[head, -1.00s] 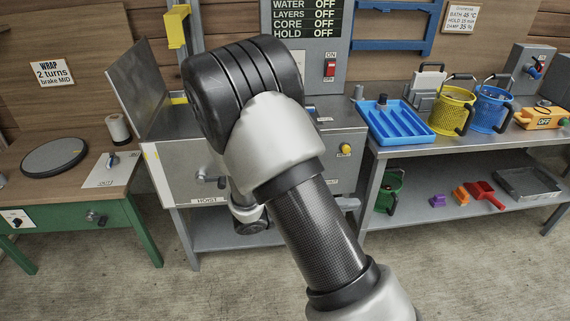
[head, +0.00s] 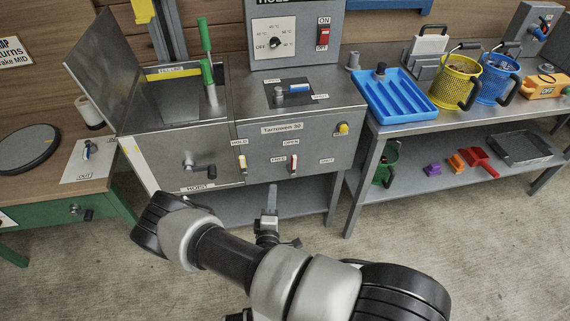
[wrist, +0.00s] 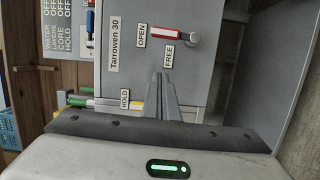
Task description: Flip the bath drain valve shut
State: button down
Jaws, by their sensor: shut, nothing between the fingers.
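A small lever with a red and white handle (head: 293,164) is on the front of the grey Tarrowen 30 bath (head: 318,152). It stands upright, pointing at the OPEN label above it, with FREE at its left. In the wrist view the handle (wrist: 166,33) lies sideways, its metal pivot at the right end. My gripper (head: 271,190) is below and a little left of the lever, apart from it. Its fingers (wrist: 163,76) are shut and empty, pointing toward the front panel. A blue-handled lever (head: 299,88) lies on the bath's top, its labels partly unreadable.
A yellow and white HOLD lever (head: 242,162) and a hoist crank (head: 200,167) are left of the red lever. A yellow knob (head: 343,128) is at its upper right. A steel table with a blue tray (head: 400,97) stands right. The floor in front is clear.

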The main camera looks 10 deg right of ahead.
aim_at(294, 166)
jog(key=w+d+b, duration=0.2)
jog(key=w+d, duration=0.4)
jog(key=w, duration=0.3)
jog(key=shift+w+d, duration=0.25)
jog(key=shift+w, duration=0.1)
dwell(0.6)
